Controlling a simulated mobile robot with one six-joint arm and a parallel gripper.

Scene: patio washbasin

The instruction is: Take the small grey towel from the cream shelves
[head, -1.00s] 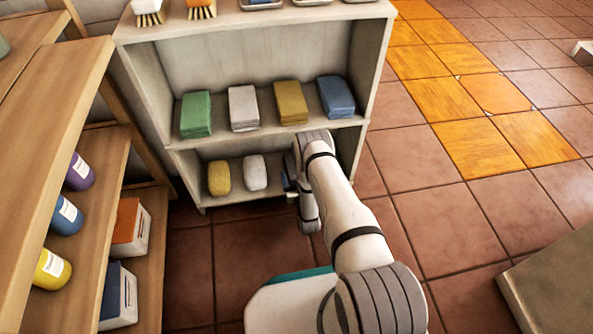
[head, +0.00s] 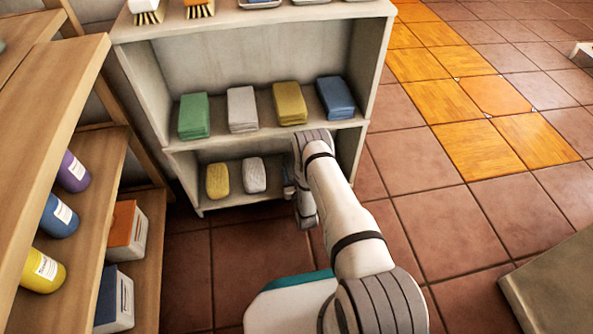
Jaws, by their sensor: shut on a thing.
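The cream shelves (head: 181,155) stand ahead of me. On their lower shelf lie a small yellow towel or sponge (head: 218,181) and a small pale grey or whitish one (head: 254,175), side by side. My arm reaches to the right part of this lower shelf. Only a sliver of my gripper (head: 288,188) shows, just right of the small pale piece, with a narrow gap between them. The rest is behind my wrist. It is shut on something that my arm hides. A larger folded grey towel (head: 242,109) lies on the shelf above.
The upper shelf also holds folded green (head: 194,116), mustard (head: 290,104) and blue (head: 335,97) towels. Brushes (head: 146,11) stand on top. A wooden rack (head: 120,200) with bottles and boxes is close on the left. The tiled floor is clear to the right, up to a pale block (head: 555,285).

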